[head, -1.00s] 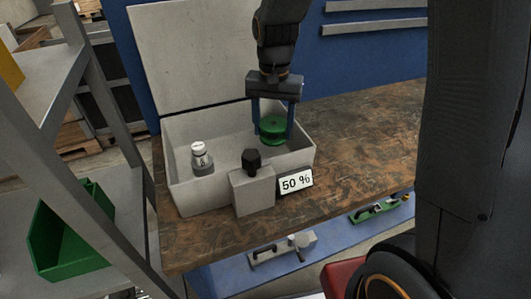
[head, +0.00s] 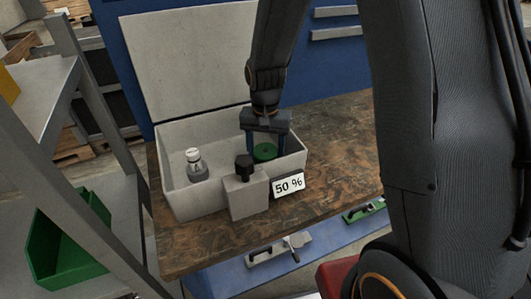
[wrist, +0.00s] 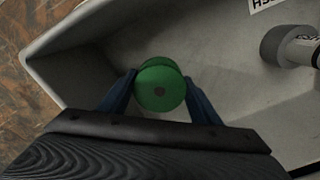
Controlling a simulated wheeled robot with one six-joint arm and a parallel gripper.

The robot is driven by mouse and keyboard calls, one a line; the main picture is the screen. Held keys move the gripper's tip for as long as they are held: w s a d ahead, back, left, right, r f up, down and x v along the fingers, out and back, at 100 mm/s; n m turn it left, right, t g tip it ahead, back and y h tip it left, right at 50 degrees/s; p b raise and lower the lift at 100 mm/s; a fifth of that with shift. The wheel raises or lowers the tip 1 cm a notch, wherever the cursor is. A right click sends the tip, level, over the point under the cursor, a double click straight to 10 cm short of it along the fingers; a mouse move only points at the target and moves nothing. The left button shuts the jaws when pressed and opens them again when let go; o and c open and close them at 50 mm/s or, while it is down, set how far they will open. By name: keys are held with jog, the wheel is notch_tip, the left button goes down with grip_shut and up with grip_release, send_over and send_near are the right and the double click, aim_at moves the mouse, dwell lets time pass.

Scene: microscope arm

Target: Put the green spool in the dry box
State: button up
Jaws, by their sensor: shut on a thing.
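The green spool (head: 265,152) is between the blue fingers of my gripper (head: 267,150), inside the right part of the open grey dry box (head: 185,211). In the wrist view the spool (wrist: 160,86) sits between both fingertips (wrist: 160,92), over the box floor. My gripper is shut on it. The spool is low in the box; I cannot tell whether it touches the floor. The box's front wall and the fingers hide part of it.
A grey block with a black knob (head: 246,187) and a "50 %" sign (head: 289,185) are at the box front. The lid (head: 190,65) stands open behind. Bare wooden bench (head: 335,150) lies to the right.

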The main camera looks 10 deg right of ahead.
aim_at(265, 151)
jog(key=shift+f, duration=0.15)
jog(key=o, duration=1.1)
jog(key=shift+c, duration=0.2)
notch_tip(265, 151, up, 12)
jog(key=b, duration=0.2)
jog(key=shift+r, duration=0.2)
